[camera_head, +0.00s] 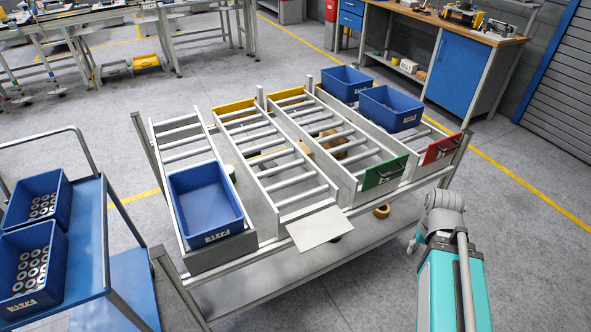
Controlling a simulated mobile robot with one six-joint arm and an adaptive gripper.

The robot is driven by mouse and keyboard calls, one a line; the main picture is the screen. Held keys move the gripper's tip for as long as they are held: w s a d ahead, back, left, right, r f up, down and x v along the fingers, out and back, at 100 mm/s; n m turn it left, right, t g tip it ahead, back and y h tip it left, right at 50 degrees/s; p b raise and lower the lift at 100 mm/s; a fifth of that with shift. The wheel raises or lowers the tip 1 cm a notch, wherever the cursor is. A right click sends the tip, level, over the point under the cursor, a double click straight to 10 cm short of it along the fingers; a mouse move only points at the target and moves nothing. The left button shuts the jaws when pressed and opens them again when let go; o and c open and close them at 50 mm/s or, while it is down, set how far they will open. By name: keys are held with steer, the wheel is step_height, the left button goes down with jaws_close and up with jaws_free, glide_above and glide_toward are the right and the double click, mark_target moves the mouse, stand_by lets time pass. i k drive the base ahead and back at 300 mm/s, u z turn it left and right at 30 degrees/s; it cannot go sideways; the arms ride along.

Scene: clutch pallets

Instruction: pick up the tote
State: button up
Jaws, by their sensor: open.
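An empty blue tote (206,203) with a white label sits at the front end of the left roller lane. Two more blue totes, one behind the other (347,84) and (391,108), sit on the right lane; their insides look empty. Two blue totes holding several metal rings, (37,205) and (30,268), stand on the blue cart at the left. Which tote is meant cannot be told from the picture. My teal and grey arm is at the lower right, beside the rack and clear of the totes. My gripper's fingers cannot be made out.
The roller rack (263,187) has bare middle lanes, a green gate (384,175) and a red gate (441,148) at the right front. The blue cart (122,275) stands close left. A workbench (450,60) is at the back right. Floor is free right of the rack.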

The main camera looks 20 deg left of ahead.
mark_target(42, 198)
steer(key=z, duration=1)
steer(key=k, duration=1.15)
steer(key=u, duration=1.45)
